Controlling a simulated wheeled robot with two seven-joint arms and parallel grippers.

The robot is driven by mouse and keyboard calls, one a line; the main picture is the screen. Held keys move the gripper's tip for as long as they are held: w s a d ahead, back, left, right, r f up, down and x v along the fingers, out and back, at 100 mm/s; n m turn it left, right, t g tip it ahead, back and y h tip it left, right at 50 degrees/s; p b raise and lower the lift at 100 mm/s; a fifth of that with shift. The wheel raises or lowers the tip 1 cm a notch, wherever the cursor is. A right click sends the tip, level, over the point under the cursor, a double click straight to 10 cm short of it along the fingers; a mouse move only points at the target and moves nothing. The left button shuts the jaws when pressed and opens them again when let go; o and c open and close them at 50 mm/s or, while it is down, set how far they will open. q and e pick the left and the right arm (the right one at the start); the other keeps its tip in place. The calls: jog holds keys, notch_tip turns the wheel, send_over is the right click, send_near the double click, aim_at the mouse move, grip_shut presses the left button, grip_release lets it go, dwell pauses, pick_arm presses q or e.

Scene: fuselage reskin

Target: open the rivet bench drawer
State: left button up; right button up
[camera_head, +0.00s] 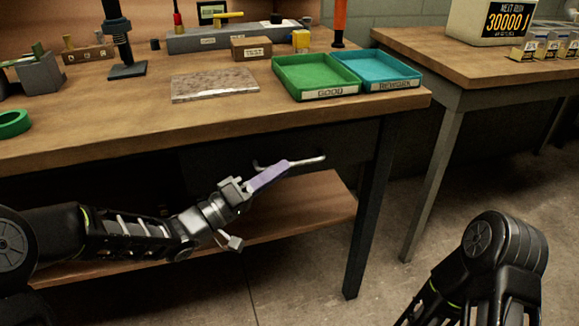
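The rivet bench (130,130) has a wooden top. Under its front edge is a dark drawer front (335,140), in shadow, that looks flush with the bench. A pale bar handle (308,161) runs across the drawer front. My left gripper (284,165) reaches in from the left, and its lavender finger overlaps the middle of the handle. One finger hides the other, so I cannot tell whether it grips the handle or only lies in front of it. Part of my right arm shows at the lower right; its gripper is out of view.
A green tray (285,77) marked GOOD and a blue tray (417,82) marked REWORK stand on the bench's right end. A lower wooden shelf (322,208) and a dark leg (368,215) lie below. A second table (455,68) stands right, with open floor between.

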pick_arm(q)
jog(key=shift+b+x, duration=0.3)
jog(key=shift+x, duration=1.55)
grip_shut()
jog(key=shift+f, duration=0.1)
